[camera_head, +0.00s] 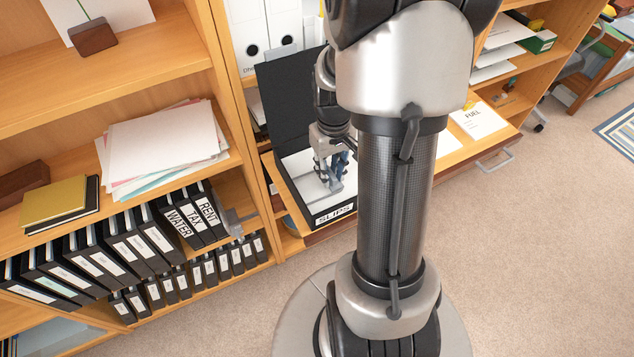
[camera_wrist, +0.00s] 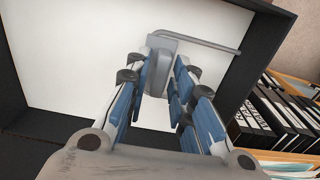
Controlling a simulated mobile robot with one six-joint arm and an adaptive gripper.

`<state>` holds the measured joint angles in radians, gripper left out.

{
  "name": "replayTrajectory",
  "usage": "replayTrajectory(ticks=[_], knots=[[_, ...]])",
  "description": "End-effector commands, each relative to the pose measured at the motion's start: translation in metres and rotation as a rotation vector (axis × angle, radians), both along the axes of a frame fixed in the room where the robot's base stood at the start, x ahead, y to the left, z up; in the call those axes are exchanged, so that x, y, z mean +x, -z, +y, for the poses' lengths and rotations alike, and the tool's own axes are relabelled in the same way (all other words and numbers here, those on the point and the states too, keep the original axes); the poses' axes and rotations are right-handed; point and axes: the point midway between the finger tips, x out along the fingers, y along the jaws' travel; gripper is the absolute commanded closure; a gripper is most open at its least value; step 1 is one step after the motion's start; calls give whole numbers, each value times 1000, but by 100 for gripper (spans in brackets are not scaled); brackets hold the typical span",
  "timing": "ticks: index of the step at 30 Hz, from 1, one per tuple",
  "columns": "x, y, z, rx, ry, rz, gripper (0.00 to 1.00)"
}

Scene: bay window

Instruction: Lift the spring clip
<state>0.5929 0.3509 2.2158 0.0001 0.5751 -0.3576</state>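The spring clip (camera_wrist: 160,62) is a grey metal part on the white floor of an open black box file (camera_head: 291,200) labelled SLIPS. A thin grey rod runs from the clip to the right in the wrist view. My gripper (camera_head: 331,183) points down into the box file. In the wrist view my gripper (camera_wrist: 163,78) has its blue-padded fingers apart, one on each side of the clip. Contact between the pads and the clip is not clear. In the head view the clip is mostly hidden by the fingers.
The box file's raised lid (camera_head: 290,98) stands behind my gripper. A shelf of black binders (camera_head: 120,245) is to the left, with stacked papers (camera_head: 165,143) above. A pull-out surface with a FUEL paper (camera_head: 478,120) lies right of my arm.

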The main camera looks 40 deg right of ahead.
Motion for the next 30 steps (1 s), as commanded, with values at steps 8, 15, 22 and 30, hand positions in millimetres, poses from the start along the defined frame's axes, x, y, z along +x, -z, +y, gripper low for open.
replayTrajectory(ticks=[8, 15, 22, 30], knots=[[0, 0, 0, 0, 0, 0, 99], [0, -1, 1, -13, -2, 4, 100], [2, -9, 6, -118, -4, 27, 100], [1, -11, 6, -137, 0, 33, 100]])
